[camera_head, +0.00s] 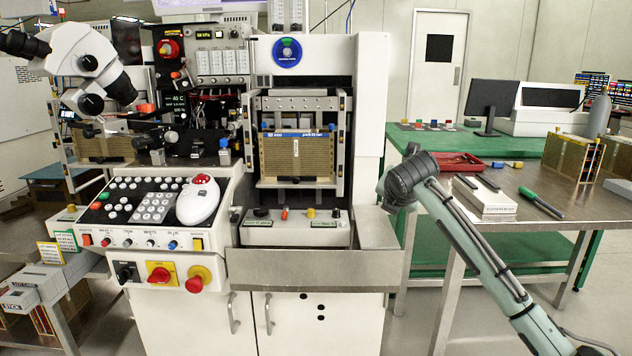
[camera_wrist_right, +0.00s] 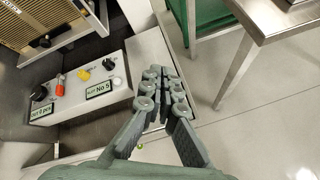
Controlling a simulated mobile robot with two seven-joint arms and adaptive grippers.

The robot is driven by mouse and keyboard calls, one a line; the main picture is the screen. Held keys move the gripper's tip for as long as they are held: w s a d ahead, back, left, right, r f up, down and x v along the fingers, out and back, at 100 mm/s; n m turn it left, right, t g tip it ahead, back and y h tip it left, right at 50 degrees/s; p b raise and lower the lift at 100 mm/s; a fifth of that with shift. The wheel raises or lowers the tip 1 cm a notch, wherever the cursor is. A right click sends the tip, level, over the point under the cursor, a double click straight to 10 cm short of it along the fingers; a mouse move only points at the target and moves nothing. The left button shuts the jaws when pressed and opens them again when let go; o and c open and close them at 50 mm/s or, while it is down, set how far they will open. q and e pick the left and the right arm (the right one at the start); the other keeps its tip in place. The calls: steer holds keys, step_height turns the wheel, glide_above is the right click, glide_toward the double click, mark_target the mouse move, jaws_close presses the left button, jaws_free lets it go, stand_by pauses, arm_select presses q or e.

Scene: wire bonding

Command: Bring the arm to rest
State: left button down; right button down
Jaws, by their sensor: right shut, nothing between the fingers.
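My right arm (camera_head: 480,250) comes in from the lower right in the head view and is raised in the gap between the machine and the steel table. Its gripper (camera_head: 386,192) is at the end, partly hidden by the wrist, just right of the machine's front ledge. In the right wrist view the gripper (camera_wrist_right: 164,76) has its fingers together with nothing between them. It is in the air near the right end of the white knob panel (camera_wrist_right: 85,95), holding and apparently touching nothing. My left gripper is not in view.
The bonding machine (camera_head: 370,130) stands to the left of the gripper, with its steel ledge (camera_head: 310,268) below.

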steer(key=s+d+f+m+g+h, duration=0.1)
steer(key=s+d+f+m+g, duration=0.25)
steer(key=d+f, duration=0.8)
steer(key=s+d+f+m+g, duration=0.25)
steer(key=s+d+f, duration=0.25)
steer(key=d+f, duration=0.65)
steer(key=w+r+m+t+h, duration=0.2)
steer(key=w+r+m+t, duration=0.5)
steer(key=m, duration=1.5)
steer(key=s+a+f+n+g+y, duration=0.1)
steer(key=s+a+f+g, duration=0.15)
steer(key=s+f, duration=0.85)
steer(key=s+a+f+g+y, duration=0.1)
steer(key=s+a+f+g, duration=0.15)
steer(key=s+f, duration=0.75)
steer(key=s+a+f+g, duration=0.2)
steer(key=s+a+f, duration=0.1)
steer(key=s+f, duration=0.7)
steer(key=s+a+f+g+y, duration=0.1)
steer(key=s+a+f, duration=0.3)
steer(key=s+f, duration=0.7)
steer(key=s+g, duration=0.1)
steer(key=s, duration=0.6)
steer(key=shift+g, duration=0.4)
steer(key=shift+a, duration=0.1)
